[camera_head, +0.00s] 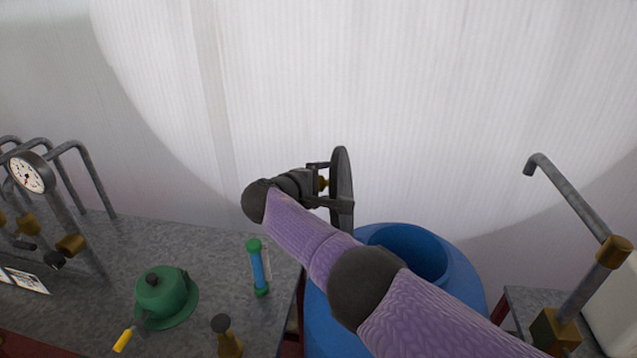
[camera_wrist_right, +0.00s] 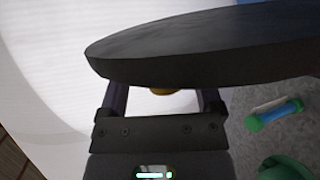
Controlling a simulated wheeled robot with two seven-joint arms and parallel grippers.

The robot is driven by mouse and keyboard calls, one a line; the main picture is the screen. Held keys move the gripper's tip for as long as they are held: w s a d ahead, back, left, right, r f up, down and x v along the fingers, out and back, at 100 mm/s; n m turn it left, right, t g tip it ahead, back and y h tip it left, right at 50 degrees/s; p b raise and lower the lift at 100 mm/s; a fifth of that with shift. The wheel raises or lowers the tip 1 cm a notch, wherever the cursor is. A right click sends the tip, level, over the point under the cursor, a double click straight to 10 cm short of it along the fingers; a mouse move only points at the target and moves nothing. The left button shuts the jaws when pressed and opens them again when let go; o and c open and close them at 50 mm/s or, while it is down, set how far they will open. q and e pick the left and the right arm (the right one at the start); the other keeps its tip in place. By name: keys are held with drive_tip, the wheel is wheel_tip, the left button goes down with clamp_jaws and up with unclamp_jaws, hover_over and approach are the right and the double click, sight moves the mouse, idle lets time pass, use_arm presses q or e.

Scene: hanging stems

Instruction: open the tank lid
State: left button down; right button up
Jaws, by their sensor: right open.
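The blue tank (camera_head: 462,285) stands at the lower middle of the head view, partly hidden behind my right arm. Its round mouth (camera_head: 415,248) is uncovered. The dark round lid (camera_head: 343,180) stands nearly upright, edge-on, at the mouth's back left. It also fills the top of the right wrist view (camera_wrist_right: 200,52). My right gripper (camera_head: 326,184) is at the lid's left face, with its open fingers either side of a small brass knob (camera_wrist_right: 161,91). I cannot tell whether they touch it. The lid's hinge is not clearly visible. My left gripper is not in view.
A bent pipe (camera_head: 575,195) stands at right. A pale curtain (camera_head: 430,90) hangs behind.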

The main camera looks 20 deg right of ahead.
drive_tip(key=p+v, duration=0.1)
drive_tip(key=v, duration=0.9)
drive_tip(key=shift+p, duration=0.4)
drive_tip(key=shift+d, duration=0.1)
drive_tip(key=shift+c, duration=0.2)
